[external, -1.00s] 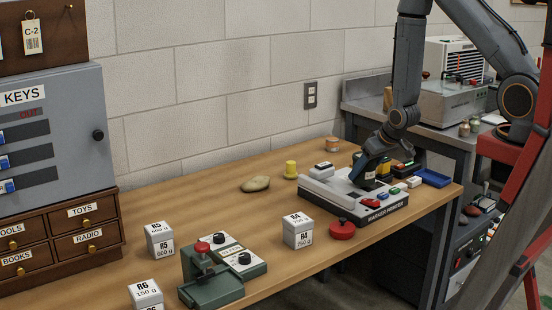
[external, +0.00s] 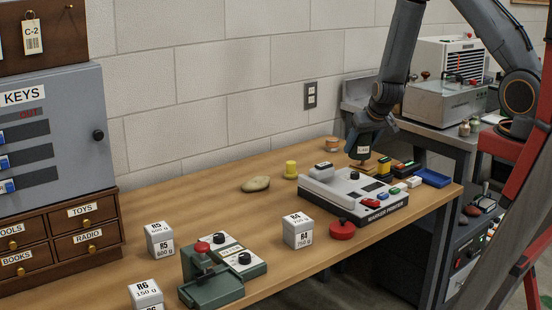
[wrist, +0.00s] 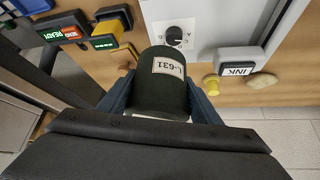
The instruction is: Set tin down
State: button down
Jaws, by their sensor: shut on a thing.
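A dark green tin (wrist: 165,85) with a white label reading L-631 is held between the two fingers of my gripper (wrist: 163,105) in the wrist view. In the external view the tin (external: 361,153) hangs below my gripper (external: 366,138), above the back edge of the marker printer (external: 345,212). The tin looks roughly upright and off the table. Its underside and what lies directly below it are hard to make out.
Yellow blocks and display boxes (wrist: 75,33) stand close by the tin, and a blue tray (external: 432,178) lies at the table's right end. A yellow cylinder (external: 291,168) and a stone (external: 256,184) lie left of the printer. The table behind the printer has bare wood.

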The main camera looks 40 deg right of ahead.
jog(key=w+d+f+m+g+h+b, duration=0.15)
jog(key=w+d, duration=0.25)
jog(key=d, duration=0.8)
jog(key=w+d+r+m+t, duration=0.15)
jog(key=w+d, duration=0.25)
jog(key=d, duration=0.9)
jog(key=shift+g, duration=0.4)
jog(key=f, duration=0.2)
jog(key=f+b, duration=0.1)
jog(key=f, duration=0.1)
jog(key=f+b, duration=0.1)
jog(key=f, duration=0.1)
jog(key=shift+w+a, duration=0.2)
jog(key=shift+w, duration=0.05)
jog(key=shift+f, duration=2.4)
jog(key=shift+f+b, duration=0.15)
jog(key=shift+b, duration=0.15)
jog(key=c, duration=0.6)
grip_release()
jog(key=shift+s+f, duration=0.1)
